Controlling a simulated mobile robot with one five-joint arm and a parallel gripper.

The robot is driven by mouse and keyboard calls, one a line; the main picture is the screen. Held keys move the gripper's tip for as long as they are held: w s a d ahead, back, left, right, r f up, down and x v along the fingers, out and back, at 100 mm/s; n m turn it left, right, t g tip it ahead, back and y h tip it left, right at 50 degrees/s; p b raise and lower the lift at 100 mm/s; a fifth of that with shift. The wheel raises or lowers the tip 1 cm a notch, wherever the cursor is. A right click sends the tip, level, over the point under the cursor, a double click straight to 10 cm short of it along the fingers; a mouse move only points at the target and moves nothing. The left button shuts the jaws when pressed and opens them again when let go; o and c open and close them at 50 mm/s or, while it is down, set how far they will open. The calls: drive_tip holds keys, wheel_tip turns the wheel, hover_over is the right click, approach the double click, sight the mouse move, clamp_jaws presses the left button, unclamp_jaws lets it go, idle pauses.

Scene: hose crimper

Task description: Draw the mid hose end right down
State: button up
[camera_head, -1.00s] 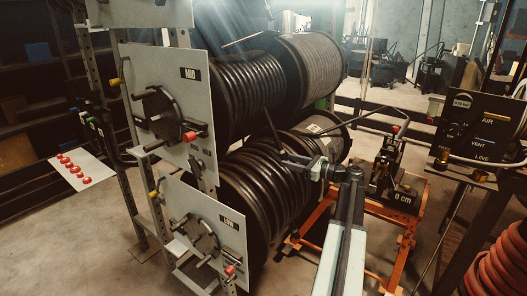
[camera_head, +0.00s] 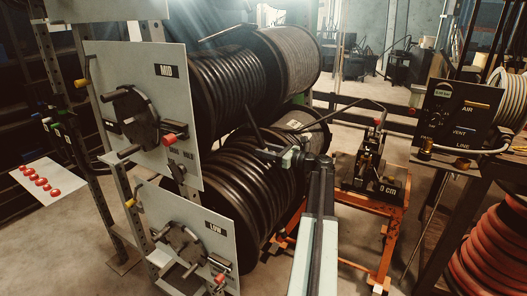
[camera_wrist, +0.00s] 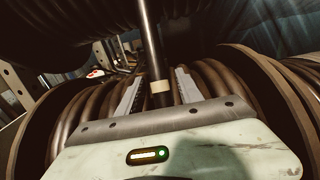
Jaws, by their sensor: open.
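The mid reel, behind the panel marked MID (camera_head: 167,71), carries dark hose coils (camera_head: 228,85). A thin dark hose end (camera_head: 250,119) hangs below it in front of the low reel. In the wrist view the hose end (camera_wrist: 149,40) comes down from the top, with a pale band (camera_wrist: 160,87) near its lower part. My gripper (camera_wrist: 159,77) is open, with one finger on each side of the hose near the band. I cannot tell whether either finger touches it. In the head view my gripper (camera_head: 268,151) is small and dark against the low reel.
The low reel (camera_head: 250,190) lies right behind my gripper. A crimper (camera_head: 368,160) with a 0 cm display stands on an orange frame (camera_head: 345,208) to the right. An AIR, VENT and LINE panel (camera_head: 462,115) is farther right. Floor is clear between the frame and the panel stand.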

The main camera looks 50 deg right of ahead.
clamp_jaws()
drive_tip(key=shift+f, duration=0.1)
idle(1.4)
